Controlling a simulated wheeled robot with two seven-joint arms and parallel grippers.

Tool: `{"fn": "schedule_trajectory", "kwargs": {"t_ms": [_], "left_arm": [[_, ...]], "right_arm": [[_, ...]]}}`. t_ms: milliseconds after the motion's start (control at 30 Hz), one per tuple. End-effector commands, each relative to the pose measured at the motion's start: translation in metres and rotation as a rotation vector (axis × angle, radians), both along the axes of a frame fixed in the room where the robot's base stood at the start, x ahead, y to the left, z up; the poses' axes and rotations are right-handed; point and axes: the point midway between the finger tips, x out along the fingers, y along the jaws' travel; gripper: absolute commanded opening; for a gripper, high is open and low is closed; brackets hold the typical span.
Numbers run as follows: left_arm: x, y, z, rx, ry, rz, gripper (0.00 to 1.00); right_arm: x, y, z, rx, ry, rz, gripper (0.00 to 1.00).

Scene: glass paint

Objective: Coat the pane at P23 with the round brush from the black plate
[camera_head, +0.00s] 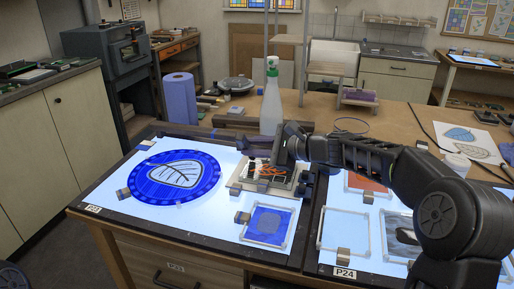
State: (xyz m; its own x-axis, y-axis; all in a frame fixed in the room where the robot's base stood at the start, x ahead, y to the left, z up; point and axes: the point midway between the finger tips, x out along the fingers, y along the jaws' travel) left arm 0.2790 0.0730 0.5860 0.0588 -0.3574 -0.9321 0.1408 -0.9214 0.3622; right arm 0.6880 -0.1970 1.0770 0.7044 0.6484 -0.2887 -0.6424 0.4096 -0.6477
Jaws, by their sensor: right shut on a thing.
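The light table marked P23 (94,209) bears a round blue pane (203,186) with a white leaf drawing. My right gripper (277,158) reaches in from the right, over this tray. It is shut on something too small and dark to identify. My left gripper is not in view.
A spray bottle (271,105) stands just behind the tray. A blue paper roll (179,100) stands at the back left. The light table marked P24 (344,273) holds framed panes, partly behind my right arm. A white jar (457,164) is at the right.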

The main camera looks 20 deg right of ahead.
Motion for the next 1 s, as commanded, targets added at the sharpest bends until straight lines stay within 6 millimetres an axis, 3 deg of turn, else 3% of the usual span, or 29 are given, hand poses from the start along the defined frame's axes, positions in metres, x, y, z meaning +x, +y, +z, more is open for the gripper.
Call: {"fn": "schedule_trajectory", "kwargs": {"t_ms": [300, 733, 1000], "left_arm": [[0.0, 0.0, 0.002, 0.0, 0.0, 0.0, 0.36], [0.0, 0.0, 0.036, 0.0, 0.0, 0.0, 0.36], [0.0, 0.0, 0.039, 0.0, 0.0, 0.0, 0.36]], "right_arm": [[0.0, 0.0, 0.001, 0.0, 0.002, 0.0, 0.0], [0.0, 0.0, 0.045, 0.0, 0.0, 0.0, 0.0], [0.0, 0.0, 0.05, 0.0, 0.0, 0.0, 0.0]]}}
